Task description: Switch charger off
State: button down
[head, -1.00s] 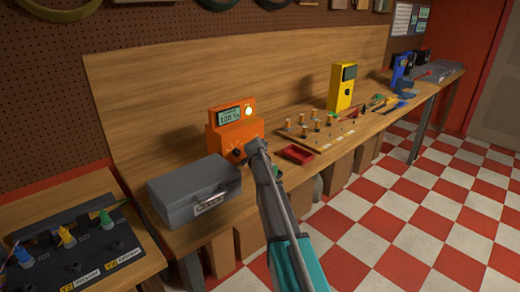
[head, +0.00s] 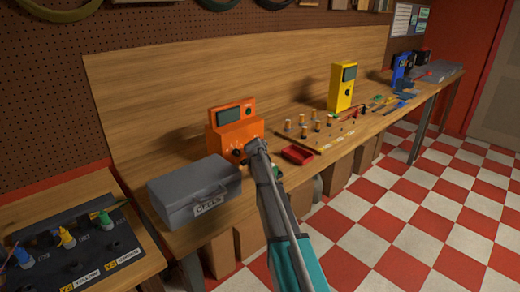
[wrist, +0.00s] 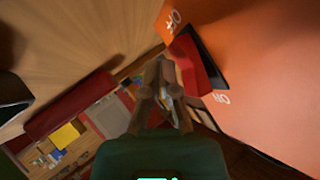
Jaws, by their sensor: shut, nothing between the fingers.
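The orange charger (head: 222,140) stands on the workbench in the head view. Its display (head: 229,117) is dark and no lamp glows. My gripper (head: 254,145) is at the right of the charger's front, with its fingers shut and empty. In the wrist view, the charger's orange face (wrist: 275,85) fills the right side, with an OFF and an ON label. A red rocker switch (wrist: 188,62) in a dark frame lies between the labels, close to the right of my gripper's fingertips (wrist: 162,75). I cannot tell whether they touch it.
A grey case (head: 195,190) sits at the left of the charger. A red tray (head: 298,155) and several small parts lie to the right, before a yellow device (head: 342,88). A connector board (head: 75,250) is at the lower left. Open checkered floor (head: 400,210) lies to the right.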

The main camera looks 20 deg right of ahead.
jog(key=shift+s+d+r, duration=0.2)
jog(key=shift+s+r, duration=0.1)
jog(key=shift+s, duration=0.3)
jog(key=shift+s+p, duration=0.1)
jog(key=shift+p, duration=0.2)
jog(key=shift+s+d+r+p, duration=0.25)
jog(key=shift+s+r+p, duration=0.1)
jog(key=shift+s, duration=0.35)
jog(key=shift+s+d+r+p, duration=0.3)
jog(key=shift+s+r, duration=0.05)
jog(key=shift+s, duration=0.3)
jog(key=shift+s+d+r+p, duration=0.25)
jog(key=shift+s+r+p, duration=0.1)
jog(key=shift+s, duration=0.35)
